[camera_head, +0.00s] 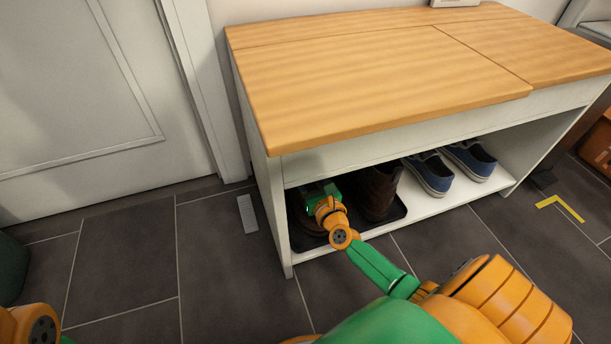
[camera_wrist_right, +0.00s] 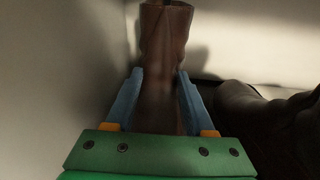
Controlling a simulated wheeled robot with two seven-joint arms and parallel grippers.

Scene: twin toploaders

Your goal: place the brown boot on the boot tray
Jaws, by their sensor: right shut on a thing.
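My right gripper (camera_head: 322,205) reaches under the bench, into the left end of its open lower shelf. In the right wrist view its two blue fingers (camera_wrist_right: 160,82) are shut on the upright shaft of the brown boot (camera_wrist_right: 163,40), one on each side. In the head view my gripper mostly covers this boot (camera_head: 306,220), which is over the left part of the black boot tray (camera_head: 401,212). Whether its sole touches the tray is hidden. A second brown boot (camera_head: 379,188) stands on the tray to the right; it also shows in the wrist view (camera_wrist_right: 262,115). My left gripper is out of view.
The wood-topped white bench (camera_head: 380,70) closes the space above, and its left side panel (camera_head: 262,160) is close to the held boot. Blue shoes (camera_head: 450,168) stand on the shelf right of the tray. The tiled floor (camera_head: 130,250) at left is mostly clear.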

